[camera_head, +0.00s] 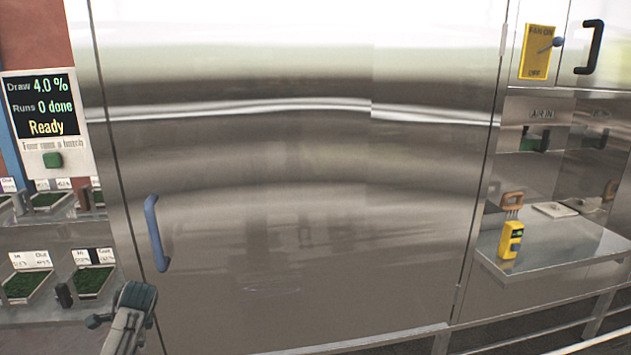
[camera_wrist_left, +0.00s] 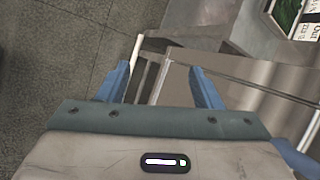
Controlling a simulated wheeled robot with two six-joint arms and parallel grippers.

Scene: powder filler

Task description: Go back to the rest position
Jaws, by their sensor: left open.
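My left gripper (camera_wrist_left: 161,85) shows in the left wrist view with its two blue fingers spread apart and nothing between them. It points down past a metal frame toward the grey tiled floor. In the head view, part of my left arm (camera_head: 131,305) comes in at the lower left, in front of the steel cabinet's lower left edge and below the blue door handle (camera_head: 156,233). The arm looks clear of the handle. My right gripper is in neither view.
A large closed steel door (camera_head: 300,230) fills the middle. At left are a display reading "Ready" (camera_head: 45,105) and green trays (camera_head: 92,281). At right, a shelf (camera_head: 560,248) holds a yellow device (camera_head: 511,240); a yellow fan switch (camera_head: 537,52) sits above. A rail (camera_head: 530,335) runs along the lower right.

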